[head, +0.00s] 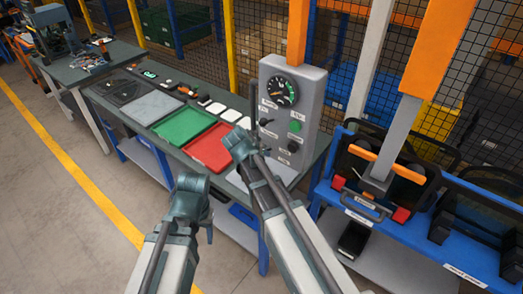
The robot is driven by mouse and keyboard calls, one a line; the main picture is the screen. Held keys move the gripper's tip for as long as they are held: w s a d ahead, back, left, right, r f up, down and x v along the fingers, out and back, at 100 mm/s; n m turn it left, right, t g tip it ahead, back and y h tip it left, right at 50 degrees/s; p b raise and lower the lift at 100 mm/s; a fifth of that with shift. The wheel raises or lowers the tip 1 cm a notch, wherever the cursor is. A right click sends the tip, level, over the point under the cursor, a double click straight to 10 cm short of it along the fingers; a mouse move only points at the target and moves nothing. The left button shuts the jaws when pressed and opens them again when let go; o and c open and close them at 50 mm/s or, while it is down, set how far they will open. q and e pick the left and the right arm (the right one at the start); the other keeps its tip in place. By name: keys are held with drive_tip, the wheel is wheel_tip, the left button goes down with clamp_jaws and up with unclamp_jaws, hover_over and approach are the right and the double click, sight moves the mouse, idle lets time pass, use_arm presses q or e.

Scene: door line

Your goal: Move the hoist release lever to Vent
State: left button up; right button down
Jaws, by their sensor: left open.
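A grey control panel (304,88) stands upright on the bench. It carries a round dial gauge (283,90), a green button (295,126), a dark control (266,122) at left and another dark control (293,146) lower right. Small white labels sit around them, too small to read, so I cannot tell which control is the hoist release lever or its setting. My left gripper (192,183) is open and empty, in front of the bench and apart from the panel. My right arm (241,143) reaches up near the panel's lower left; its jaws cannot be made out.
The bench holds a red tray (211,150), a green tray (184,126) and a grey tray (151,107). A blue rack (401,232) with dark bins stands at right. Mesh fencing (263,24) runs behind. Open floor (60,190) with a yellow line lies at left.

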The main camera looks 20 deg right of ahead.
idle(0.4)
drive_tip(key=c, duration=0.6)
unclamp_jaws()
drive_tip(key=shift+r, duration=0.15)
drive_tip(key=p+v, duration=0.5)
drive_tip(key=v, duration=0.2)
drive_tip(key=shift+r+p, duration=0.15)
drive_tip(key=shift+p, duration=0.25)
drive_tip(key=shift+s, duration=0.1)
drive_tip(key=s+a+f+n+g+y+b, duration=0.1)
drive_tip(key=s+a+f+n+g+b, duration=0.1)
drive_tip(key=s+f+b, duration=0.4)
drive_tip(key=s+a+f+n+g+y+b, duration=0.2)
drive_tip(key=s+a+f+n+b, duration=0.2)
drive_tip(key=s+f+b, duration=0.3)
drive_tip(key=s+a+f+n+g+y+b, duration=0.1)
drive_tip(key=s+f+b, duration=0.6)
drive_tip(key=f, duration=0.7)
drive_tip(key=shift+s+a+f+n+g+b, duration=0.1)
drive_tip(key=shift+a+n+g+b, duration=0.15)
drive_tip(key=shift+a+n+b, duration=0.55)
drive_tip(key=shift+s+a+f+n+g+b, duration=0.1)
drive_tip(key=shift+a+n+g+b, duration=0.25)
drive_tip(key=shift+n, duration=0.75)
